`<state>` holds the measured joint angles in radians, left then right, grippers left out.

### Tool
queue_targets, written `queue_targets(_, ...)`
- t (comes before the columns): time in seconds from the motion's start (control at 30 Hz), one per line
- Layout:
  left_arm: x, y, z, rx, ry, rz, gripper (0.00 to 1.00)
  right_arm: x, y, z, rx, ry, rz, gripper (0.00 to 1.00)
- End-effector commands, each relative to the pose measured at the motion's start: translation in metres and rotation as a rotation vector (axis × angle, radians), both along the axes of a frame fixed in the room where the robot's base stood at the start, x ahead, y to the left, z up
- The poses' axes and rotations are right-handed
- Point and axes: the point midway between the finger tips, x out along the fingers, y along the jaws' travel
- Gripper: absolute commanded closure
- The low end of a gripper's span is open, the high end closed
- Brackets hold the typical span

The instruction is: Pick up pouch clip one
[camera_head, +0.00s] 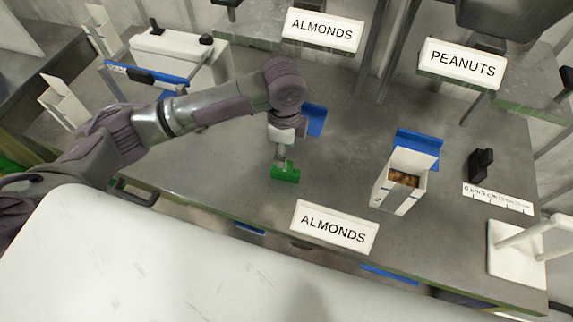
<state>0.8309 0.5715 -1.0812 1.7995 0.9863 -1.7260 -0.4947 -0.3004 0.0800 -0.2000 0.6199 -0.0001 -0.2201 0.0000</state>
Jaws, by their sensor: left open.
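My left arm reaches in from the left over the grey table, and my left gripper (283,160) points down near the table's middle. It is open. A small green piece (286,174) shows at its tips; I cannot tell whether it is part of the fingers or a separate thing. No part is plainly marked as pouch clip one. A black clip-like object (480,165) stands on the right of the table, well away from the gripper. My right gripper is not in view.
A white open-topped pouch or box (390,195) with brown contents stands right of centre by a blue bracket (418,145). An ALMONDS sign (334,228) is at the front edge. A ruler strip (497,198) and white stand (515,255) are at right. A white box (180,52) is at back left.

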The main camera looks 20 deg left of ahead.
Motion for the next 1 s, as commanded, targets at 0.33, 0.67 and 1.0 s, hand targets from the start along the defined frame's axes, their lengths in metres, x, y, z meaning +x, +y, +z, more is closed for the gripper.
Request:
queue_targets(0.33, 0.000, 0.000, -0.047, 0.000, -0.001, 0.000, 0.46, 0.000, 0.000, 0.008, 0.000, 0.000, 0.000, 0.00)
queue_targets(0.67, -0.002, -0.001, -0.087, 0.001, 0.001, 0.000, 0.46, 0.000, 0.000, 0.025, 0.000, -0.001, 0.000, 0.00)
queue_targets(1.0, -0.001, -0.001, -0.100, 0.000, -0.002, -0.001, 0.46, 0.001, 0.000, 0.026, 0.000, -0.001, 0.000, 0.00)
